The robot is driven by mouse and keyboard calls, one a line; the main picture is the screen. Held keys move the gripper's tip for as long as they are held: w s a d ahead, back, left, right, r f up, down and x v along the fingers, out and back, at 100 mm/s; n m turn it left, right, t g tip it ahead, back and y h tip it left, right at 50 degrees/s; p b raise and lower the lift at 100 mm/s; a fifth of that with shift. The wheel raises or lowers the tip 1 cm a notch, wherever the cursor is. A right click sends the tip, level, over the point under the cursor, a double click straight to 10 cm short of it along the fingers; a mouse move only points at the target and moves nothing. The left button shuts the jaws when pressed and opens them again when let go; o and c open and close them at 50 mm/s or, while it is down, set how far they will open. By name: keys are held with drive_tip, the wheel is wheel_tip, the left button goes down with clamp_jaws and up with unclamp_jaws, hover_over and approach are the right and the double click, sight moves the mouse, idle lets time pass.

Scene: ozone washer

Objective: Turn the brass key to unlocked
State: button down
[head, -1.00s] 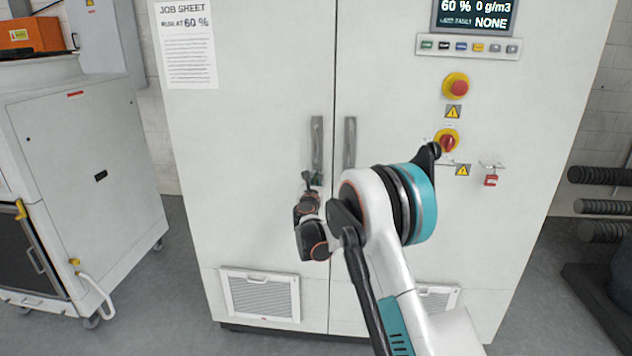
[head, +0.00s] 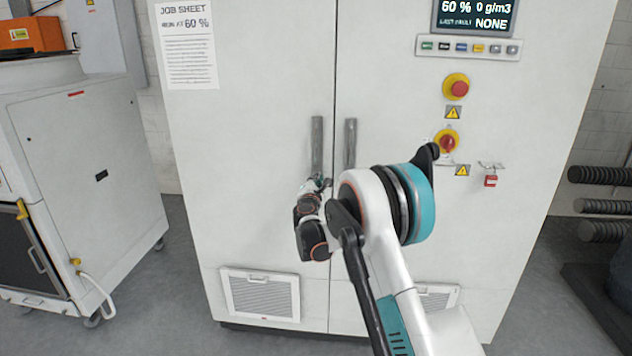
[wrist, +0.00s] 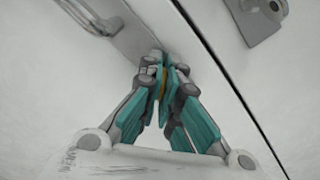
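The brass key shows in the wrist view as a thin yellow-brown strip (wrist: 163,82) between my fingertips. It is at the lower end of the left door's grey handle plate (head: 317,145); this plate also shows in the wrist view (wrist: 133,32). My gripper (head: 321,183) is at the bottom of that plate in the head view. In the wrist view its teal fingers (wrist: 164,80) have come together on the brass strip. Most of the key is hidden by the fingers, and its turned position cannot be told.
The right door's handle (head: 350,143) is close beside, across the door gap. The cabinet's right door carries a red emergency button (head: 458,88), a red rotary switch (head: 447,142) and a red padlock (head: 490,181). A white wheeled machine (head: 100,180) stands at the left.

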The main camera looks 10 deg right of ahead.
drive_tip(key=m, duration=0.3)
drive_tip(key=shift+m, duration=2.1)
drive_tip(key=c, duration=1.8)
unclamp_jaws()
drive_tip(key=v, duration=1.2)
